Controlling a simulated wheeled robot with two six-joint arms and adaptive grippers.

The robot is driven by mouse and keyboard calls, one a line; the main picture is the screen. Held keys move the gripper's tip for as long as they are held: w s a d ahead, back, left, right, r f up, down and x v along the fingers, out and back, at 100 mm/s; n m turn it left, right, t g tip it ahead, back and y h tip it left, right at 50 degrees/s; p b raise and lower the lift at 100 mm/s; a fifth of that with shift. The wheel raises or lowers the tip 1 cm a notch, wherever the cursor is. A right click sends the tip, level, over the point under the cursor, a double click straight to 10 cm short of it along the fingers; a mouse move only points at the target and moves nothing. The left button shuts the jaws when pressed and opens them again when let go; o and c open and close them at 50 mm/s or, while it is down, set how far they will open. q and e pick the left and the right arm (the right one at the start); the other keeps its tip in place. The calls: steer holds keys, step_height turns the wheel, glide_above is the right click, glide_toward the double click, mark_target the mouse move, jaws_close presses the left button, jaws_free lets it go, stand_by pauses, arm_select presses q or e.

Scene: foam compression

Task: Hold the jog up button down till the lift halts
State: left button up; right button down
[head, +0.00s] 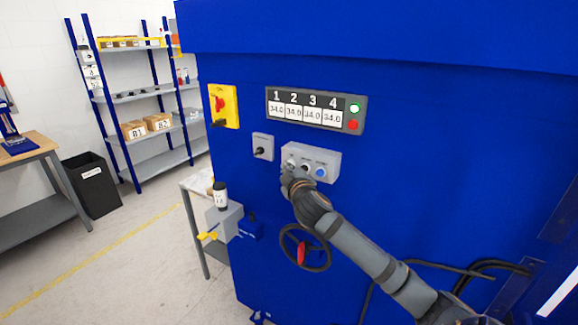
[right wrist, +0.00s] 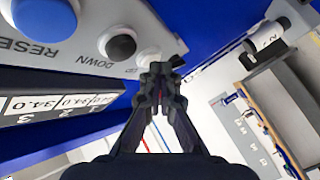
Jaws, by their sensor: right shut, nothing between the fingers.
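The grey button box (head: 328,160) sits on the blue machine front. In the right wrist view its blue RESET button (right wrist: 45,15) and black DOWN button (right wrist: 118,45) show clearly. A pale button beside DOWN, with a partly covered label, is mostly hidden behind my fingertips. My right gripper (right wrist: 160,75) is shut and empty, its tips at that pale button; I cannot tell whether they touch or press it. In the head view the right gripper (head: 287,174) is at the box's left end. The display (head: 300,108) reads 34.0 under 1 to 4. My left gripper is out of view.
A green lamp (head: 354,107) glows above a red one (head: 353,125). A small switch box (head: 263,147), a yellow panel with a red knob (head: 224,106) and a handwheel (head: 305,247) surround the button box.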

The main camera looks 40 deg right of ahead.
steer(key=shift+a, duration=0.1)
steer(key=shift+s+a, duration=0.35)
steer(key=shift+a, duration=0.3)
steer(key=a, duration=0.1)
steer(key=s+a, duration=0.1)
steer(key=a, duration=0.1)
steer(key=s+a, duration=0.1)
steer(key=shift+a, duration=0.3)
